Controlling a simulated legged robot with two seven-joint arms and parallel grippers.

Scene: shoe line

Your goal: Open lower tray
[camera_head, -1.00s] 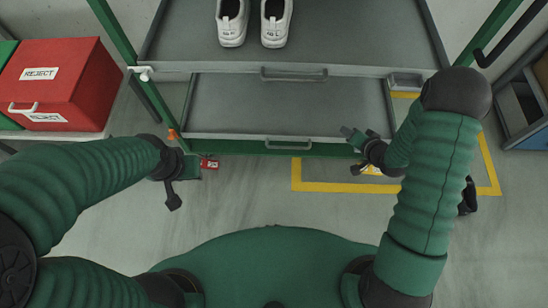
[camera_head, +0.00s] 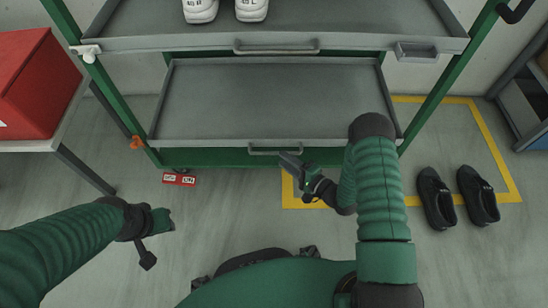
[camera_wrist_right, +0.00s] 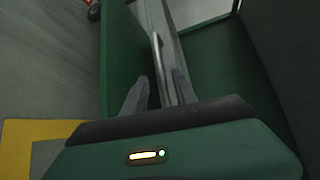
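The lower tray (camera_head: 215,103) is a grey, empty, shallow tray in the green rack, with a grey bar handle (camera_head: 275,152) on its front edge. My right gripper (camera_head: 290,166) is just in front of this edge, at the handle's right side. In the right wrist view the two fingers (camera_wrist_right: 160,85) are apart, and the handle bar (camera_wrist_right: 157,55) and tray edge appear between them. I cannot tell whether either finger touches the handle. My left gripper (camera_head: 163,219) is low at the left, away from the rack. Its fingers are not clear.
The upper tray (camera_head: 340,25) holds white shoes (camera_head: 251,9). Black shoes (camera_head: 436,198) stand on the floor at the right, by yellow floor lines (camera_head: 485,125). A red bin (camera_head: 35,85) is on a table at the left. A red label (camera_head: 179,179) lies below the rack's left side.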

